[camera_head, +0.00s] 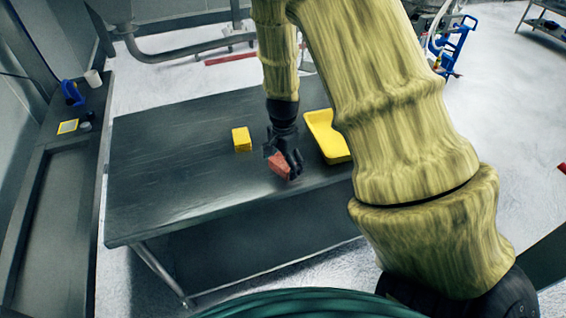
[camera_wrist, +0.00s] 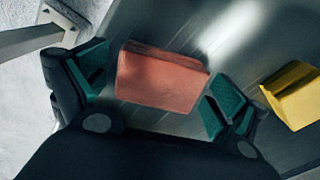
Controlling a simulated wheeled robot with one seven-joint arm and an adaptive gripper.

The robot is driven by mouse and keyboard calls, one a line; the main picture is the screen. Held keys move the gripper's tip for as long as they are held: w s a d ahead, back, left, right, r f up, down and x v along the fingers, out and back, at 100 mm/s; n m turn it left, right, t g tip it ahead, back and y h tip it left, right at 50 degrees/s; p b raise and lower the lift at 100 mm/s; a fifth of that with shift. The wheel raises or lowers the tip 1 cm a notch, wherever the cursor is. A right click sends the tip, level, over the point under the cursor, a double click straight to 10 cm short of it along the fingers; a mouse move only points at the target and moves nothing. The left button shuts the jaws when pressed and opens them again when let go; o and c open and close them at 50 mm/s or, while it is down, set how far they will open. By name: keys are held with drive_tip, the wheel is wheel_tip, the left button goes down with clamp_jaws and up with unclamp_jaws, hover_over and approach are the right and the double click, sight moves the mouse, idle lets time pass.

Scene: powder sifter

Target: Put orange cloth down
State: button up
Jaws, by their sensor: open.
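The orange cloth (camera_head: 278,166) is a folded, reddish-orange block on the dark table (camera_head: 170,190), near its front edge. It also shows in the wrist view (camera_wrist: 162,78), lying between the two spread fingers. My gripper (camera_head: 285,158) is right over the cloth and partly hides it in the head view. In the wrist view my gripper (camera_wrist: 155,95) is open, with a gap on the left between its finger and the cloth; the right finger is very close to the cloth, and I cannot tell if it touches.
A yellow folded cloth (camera_head: 242,139) lies on the table left of my gripper. A yellow tray-like scoop (camera_head: 325,136) lies to the right, partly behind my arm. The table's left half is clear. A side counter (camera_head: 45,190) at the left holds a blue item (camera_head: 72,93).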

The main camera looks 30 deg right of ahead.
sight(283, 162)
wheel_tip(283, 162, up, 12)
drive_tip(key=b, duration=0.2)
idle(0.4)
idle(0.5)
